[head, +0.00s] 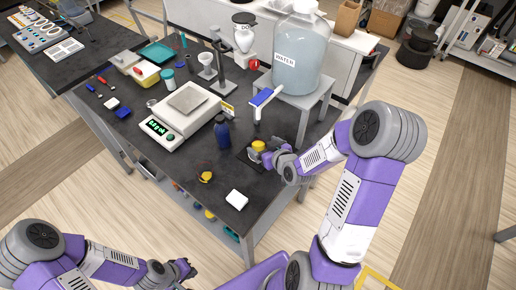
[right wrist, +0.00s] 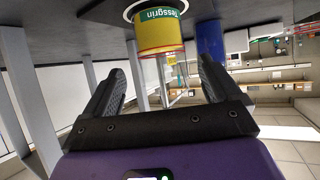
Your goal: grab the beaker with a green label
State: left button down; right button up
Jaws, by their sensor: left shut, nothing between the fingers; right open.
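The beaker with a green label (right wrist: 158,22) holds yellow contents and appears upside down in the right wrist view. In the head view its yellow contents (head: 258,146) show on the dark bench beside my right gripper (head: 262,155). In the right wrist view my right gripper (right wrist: 163,78) is open, its fingers on either side of the line to the beaker. The beaker appears just beyond the fingertips; whether they touch it I cannot tell. My left gripper (head: 184,269) is shut and empty, low in the head view, away from the bench.
A dark blue bottle (head: 222,133) stands left of the beaker; it also shows in the right wrist view (right wrist: 210,42). Another vessel with yellow contents (head: 206,177) and a white block (head: 236,199) are nearer the front. A stand (head: 301,93) with a water carboy (head: 297,50) rises behind.

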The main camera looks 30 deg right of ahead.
aim_at(255, 141)
jog(key=x, duration=0.6)
jog(key=shift+a+r, duration=0.1)
jog(key=shift+a, duration=0.1)
jog(key=c, duration=1.1)
jog(key=shift+r, duration=0.1)
jog(key=shift+c, duration=0.2)
